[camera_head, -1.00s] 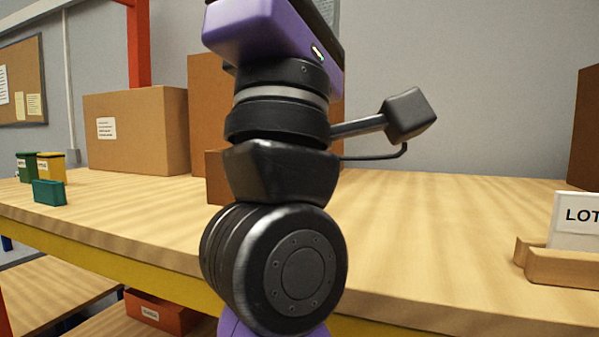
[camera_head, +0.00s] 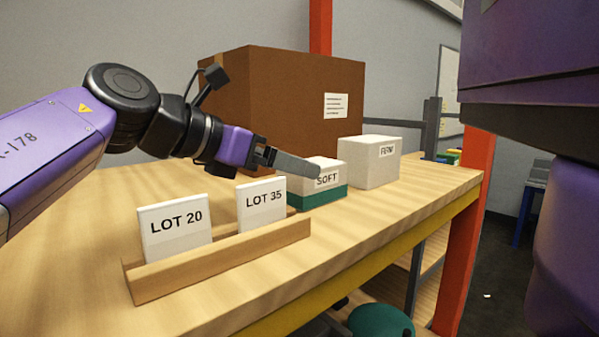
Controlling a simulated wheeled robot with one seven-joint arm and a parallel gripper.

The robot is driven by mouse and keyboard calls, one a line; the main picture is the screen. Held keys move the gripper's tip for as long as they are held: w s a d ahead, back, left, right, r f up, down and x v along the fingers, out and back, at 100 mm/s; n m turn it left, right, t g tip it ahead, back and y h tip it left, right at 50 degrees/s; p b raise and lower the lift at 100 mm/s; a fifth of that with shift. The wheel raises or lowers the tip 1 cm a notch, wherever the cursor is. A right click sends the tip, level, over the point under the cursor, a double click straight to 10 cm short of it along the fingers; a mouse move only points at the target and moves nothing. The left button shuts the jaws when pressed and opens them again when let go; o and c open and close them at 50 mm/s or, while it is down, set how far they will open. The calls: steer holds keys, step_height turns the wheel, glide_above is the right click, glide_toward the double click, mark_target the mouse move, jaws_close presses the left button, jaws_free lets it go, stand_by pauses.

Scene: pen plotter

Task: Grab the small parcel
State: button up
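No item that I can surely call the small parcel shows in the head view now. My gripper (camera_head: 305,168) reaches in from the left above the bench. Its grey finger overlaps the white block marked SOFT (camera_head: 327,180) in the picture. Whether it touches that block I cannot tell. I see the fingers from the side, so the gap between them is hidden, and no held item shows.
A large brown carton (camera_head: 290,95) stands behind my gripper. A white block marked FIRM (camera_head: 370,165) is right of SOFT. A wooden holder (camera_head: 220,262) with LOT 20 (camera_head: 175,228) and LOT 35 (camera_head: 262,203) cards is in front. A red post (camera_head: 470,220) stands at the right.

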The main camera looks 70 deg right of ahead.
steer(key=shift+s+d+f, duration=0.1)
steer(key=shift+f, duration=0.15)
steer(key=p+x, duration=0.2)
steer(key=x, duration=0.5)
steer(key=shift+d+p, duration=0.2)
steer(key=shift+p, duration=0.1)
steer(key=shift+c, duration=0.4)
steer(key=shift+r, duration=0.1)
steer(key=c, duration=1.7)
